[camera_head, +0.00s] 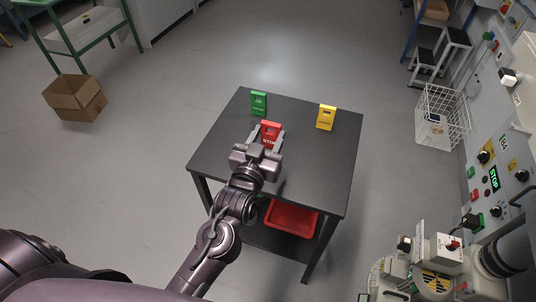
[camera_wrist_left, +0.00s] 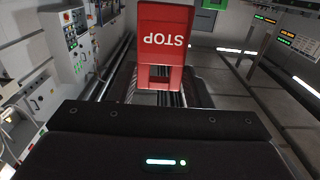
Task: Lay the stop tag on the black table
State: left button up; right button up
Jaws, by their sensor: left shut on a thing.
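The red stop tag (camera_head: 270,131) is between the fingers of my left gripper (camera_head: 267,137), over the black table (camera_head: 312,170). My left gripper is shut on the tag. In the left wrist view the stop tag (camera_wrist_left: 165,42) shows its white STOP lettering upside down. I cannot tell from these frames whether the tag touches the tabletop. My right gripper is not in view.
A green tag (camera_head: 259,103) and a yellow tag (camera_head: 326,117) stand at the table's far side. A red bin (camera_head: 291,217) sits on the lower shelf. Control panels line the right.

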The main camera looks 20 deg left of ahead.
pick_arm(q)
notch_tip(320, 180, down, 7)
jog(key=shift+f, duration=0.15)
jog(key=shift+f, duration=0.1)
dwell(0.3)
jog(key=o, duration=1)
jog(key=shift+c, duration=0.2)
jog(key=shift+s, duration=0.15)
jog(key=s+b, duration=0.1)
jog(key=s, duration=1)
jog(key=shift+s+a, duration=0.15)
jog(key=shift+s, duration=0.2)
